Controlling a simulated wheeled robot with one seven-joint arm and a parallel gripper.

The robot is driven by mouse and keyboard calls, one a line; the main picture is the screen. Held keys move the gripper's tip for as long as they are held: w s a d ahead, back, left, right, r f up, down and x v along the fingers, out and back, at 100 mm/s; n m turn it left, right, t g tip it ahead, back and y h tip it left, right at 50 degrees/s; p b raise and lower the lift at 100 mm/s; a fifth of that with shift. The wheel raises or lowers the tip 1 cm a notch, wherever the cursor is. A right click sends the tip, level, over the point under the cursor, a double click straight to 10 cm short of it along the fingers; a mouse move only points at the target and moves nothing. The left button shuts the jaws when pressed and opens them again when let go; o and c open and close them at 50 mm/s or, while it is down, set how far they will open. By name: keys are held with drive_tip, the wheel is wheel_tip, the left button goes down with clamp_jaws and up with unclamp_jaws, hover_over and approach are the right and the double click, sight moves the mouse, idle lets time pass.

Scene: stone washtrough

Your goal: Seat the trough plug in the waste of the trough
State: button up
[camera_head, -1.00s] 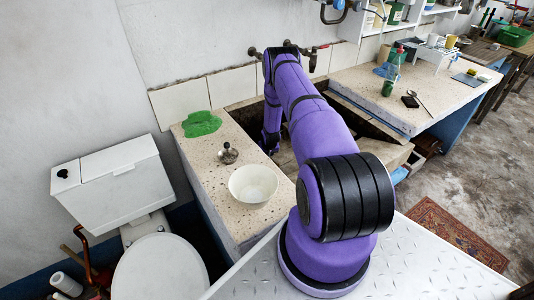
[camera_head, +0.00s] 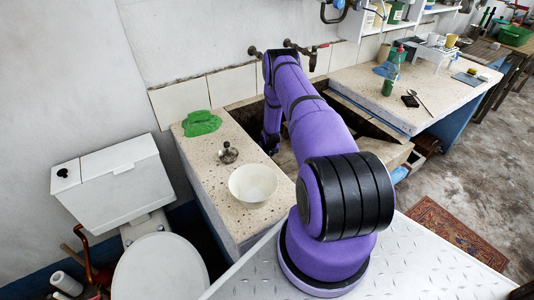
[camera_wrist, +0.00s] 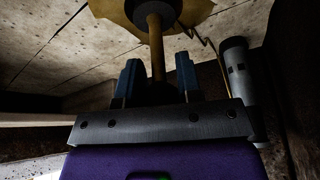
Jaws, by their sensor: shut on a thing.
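In the wrist view my gripper (camera_wrist: 158,80) has its two blue fingers shut on the lower part of a brown stem (camera_wrist: 157,50). The stem has a wide dark end at the top of the picture; I take it for the trough plug. A yellow-brown, uneven piece (camera_wrist: 195,12) shows around or behind that end; whether it is the waste, and whether the plug touches it, I cannot tell.
On the left ledge are a green cloth (camera_head: 202,123), a small metal knobbed piece (camera_head: 228,153) and a white bowl (camera_head: 253,183). A green bottle (camera_head: 390,80) stands on the right slab. A grey cylinder (camera_wrist: 238,75) is close right of my gripper. Taps hang above the trough.

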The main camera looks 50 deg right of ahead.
drive_tip(key=shift+f, duration=0.55)
drive_tip(key=o, duration=1.8)
drive_tip(key=shift+r, duration=5)
